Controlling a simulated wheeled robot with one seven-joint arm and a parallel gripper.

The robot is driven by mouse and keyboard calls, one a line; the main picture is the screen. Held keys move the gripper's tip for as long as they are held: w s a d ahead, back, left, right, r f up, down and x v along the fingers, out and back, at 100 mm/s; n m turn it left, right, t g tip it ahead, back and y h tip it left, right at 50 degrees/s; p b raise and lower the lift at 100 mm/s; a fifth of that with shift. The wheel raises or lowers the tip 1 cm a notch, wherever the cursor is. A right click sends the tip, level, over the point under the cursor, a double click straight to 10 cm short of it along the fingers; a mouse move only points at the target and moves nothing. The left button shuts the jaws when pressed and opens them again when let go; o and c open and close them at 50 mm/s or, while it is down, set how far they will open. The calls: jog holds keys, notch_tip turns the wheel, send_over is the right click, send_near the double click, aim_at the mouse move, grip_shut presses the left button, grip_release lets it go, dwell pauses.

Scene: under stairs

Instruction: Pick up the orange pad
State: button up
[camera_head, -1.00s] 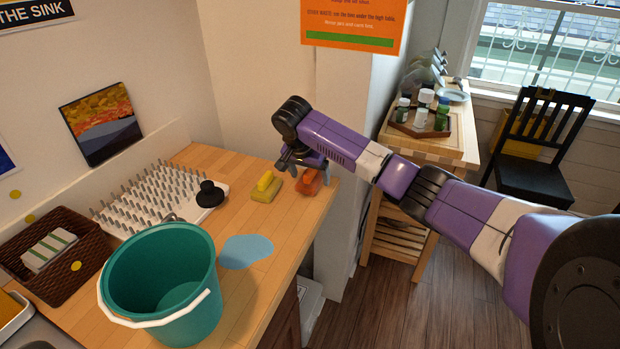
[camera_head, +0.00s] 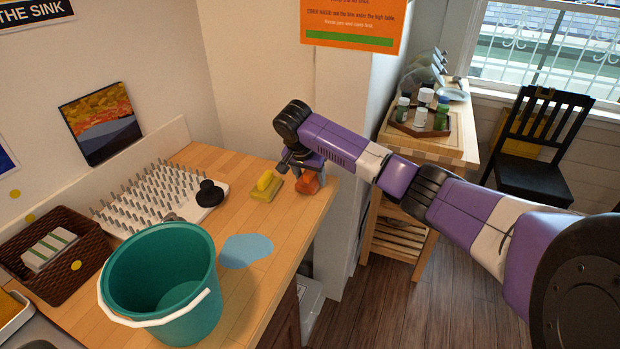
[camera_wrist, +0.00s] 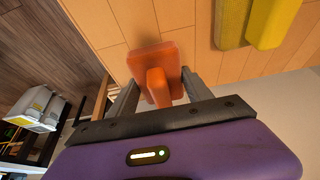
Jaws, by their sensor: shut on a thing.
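The orange pad (camera_head: 307,184) is a flat block with a raised grip, near the right edge of the wooden counter. It also shows in the wrist view (camera_wrist: 155,60), with its grip pointing toward my palm. My gripper (camera_head: 300,170) is over the pad, partly hidden by my wrist in the head view. In the wrist view my gripper (camera_wrist: 155,90) has a finger on either side of the pad and is shut on it. I cannot tell whether the pad touches the counter.
A yellow pad (camera_head: 265,187) lies just left of the orange one. A teal bucket (camera_head: 150,290), a blue patch (camera_head: 246,251), a white peg rack (camera_head: 150,200) and a brown basket (camera_head: 85,260) are further left. A wall column (camera_head: 345,130) stands close behind my wrist.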

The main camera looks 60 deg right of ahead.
notch_tip(320, 180, up, 20)
dwell(0.5)
